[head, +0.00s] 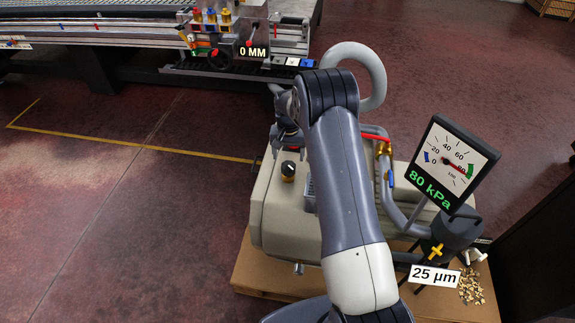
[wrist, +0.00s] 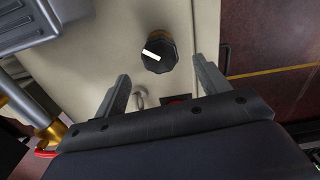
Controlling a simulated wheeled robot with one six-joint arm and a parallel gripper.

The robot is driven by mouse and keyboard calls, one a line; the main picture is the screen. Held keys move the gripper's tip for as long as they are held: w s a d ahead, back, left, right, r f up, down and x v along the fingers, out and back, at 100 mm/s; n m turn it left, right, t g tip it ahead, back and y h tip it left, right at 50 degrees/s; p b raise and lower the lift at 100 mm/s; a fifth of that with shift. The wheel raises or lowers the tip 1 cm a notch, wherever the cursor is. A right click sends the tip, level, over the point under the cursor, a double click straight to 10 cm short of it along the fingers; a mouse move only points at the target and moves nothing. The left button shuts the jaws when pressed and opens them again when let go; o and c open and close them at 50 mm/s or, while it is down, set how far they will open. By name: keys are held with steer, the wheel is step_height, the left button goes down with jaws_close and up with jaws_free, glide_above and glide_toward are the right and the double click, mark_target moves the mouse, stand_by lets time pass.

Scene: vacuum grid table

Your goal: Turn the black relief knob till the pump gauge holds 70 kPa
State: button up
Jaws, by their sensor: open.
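The black relief knob (head: 288,168) stands on a brass base on top of the beige pump housing (head: 278,222). In the wrist view the knob (wrist: 159,54) shows a white pointer bar slanting from upper left to lower right. My gripper (wrist: 166,80) is open, with one finger on each side below the knob; the knob is not between the fingertips, and no contact shows. In the head view my gripper is mostly hidden behind my arm, above the pump. The pump gauge (head: 450,160) has a red needle near 80, and its green readout says 80 kPa.
A red-handled valve (head: 376,139) and grey pipes stand right of my arm. A grey hose (head: 372,75) loops behind it. A 25 µm label (head: 435,276) and a pile of chips (head: 471,286) are at lower right. The grid table (head: 90,30) is at the back; floor at left is clear.

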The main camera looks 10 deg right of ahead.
mark_target(288, 165)
step_height(288, 165, down, 6)
steer(key=shift+f, duration=0.2)
steer(key=c, duration=1)
steer(key=shift+o, duration=0.2)
